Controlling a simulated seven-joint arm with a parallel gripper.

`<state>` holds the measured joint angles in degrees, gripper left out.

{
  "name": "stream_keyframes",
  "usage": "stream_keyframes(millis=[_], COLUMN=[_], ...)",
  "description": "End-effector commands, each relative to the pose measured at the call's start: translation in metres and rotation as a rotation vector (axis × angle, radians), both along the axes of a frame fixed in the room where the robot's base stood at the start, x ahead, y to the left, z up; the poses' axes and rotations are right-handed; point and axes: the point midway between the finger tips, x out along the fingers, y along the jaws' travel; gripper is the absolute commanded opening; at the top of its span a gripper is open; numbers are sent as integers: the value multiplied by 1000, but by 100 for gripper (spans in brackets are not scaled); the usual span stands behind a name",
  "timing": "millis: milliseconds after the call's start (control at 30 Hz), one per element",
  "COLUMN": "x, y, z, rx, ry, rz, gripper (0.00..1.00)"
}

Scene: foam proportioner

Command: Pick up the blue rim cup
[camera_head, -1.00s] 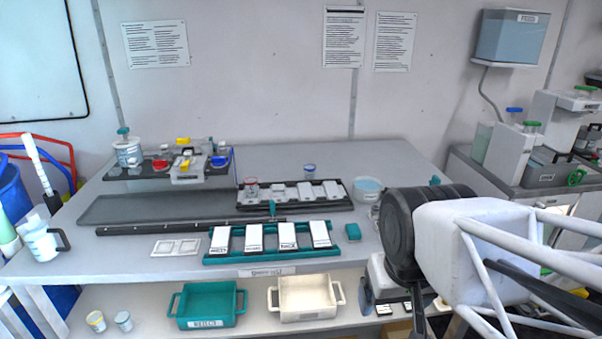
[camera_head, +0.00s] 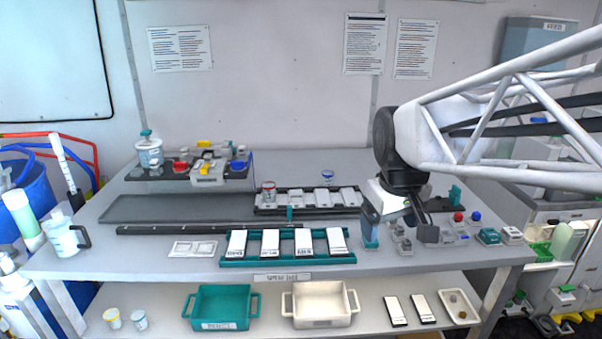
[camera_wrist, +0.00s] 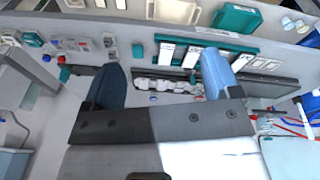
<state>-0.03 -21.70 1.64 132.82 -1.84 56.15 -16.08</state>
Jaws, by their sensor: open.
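The blue rim cup (camera_head: 327,176) is a small clear cup standing on the bench behind the right part of the dark rack. In the wrist view a small blue-rimmed shape (camera_wrist: 153,98), likely this cup, shows between the fingers beyond the palm. My gripper (camera_head: 398,232) is open and empty, above the right part of the bench, to the right of the cup and apart from it. Its two blue-grey fingers (camera_wrist: 162,72) are spread in the wrist view. A red rim cup (camera_head: 268,192) stands at the left end of the rack.
The dark rack (camera_head: 262,211) holds several white blocks. A teal rack (camera_head: 288,263) with white cards lies in front. Small devices (camera_head: 460,236) crowd the bench's right end. A yellow-rimmed cup (camera_head: 112,318) and a pale bluish cup (camera_head: 139,320) stand on the lower shelf beside two bins.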

Motion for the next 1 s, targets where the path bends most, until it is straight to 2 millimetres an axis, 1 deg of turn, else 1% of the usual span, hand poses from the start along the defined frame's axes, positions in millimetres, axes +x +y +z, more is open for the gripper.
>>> stream_keyframes(millis=[33, 200, 433, 733, 1000], x=[13, 52, 106, 177, 241], y=[0, 1, 1, 3, 4], z=[3, 13, 23, 28, 25], rx=[-6, -25, -51, -83, -109], ry=[5, 17, 34, 58, 80], rz=[23, 104, 215, 360, 490], gripper=[83, 83, 83, 83, 83])
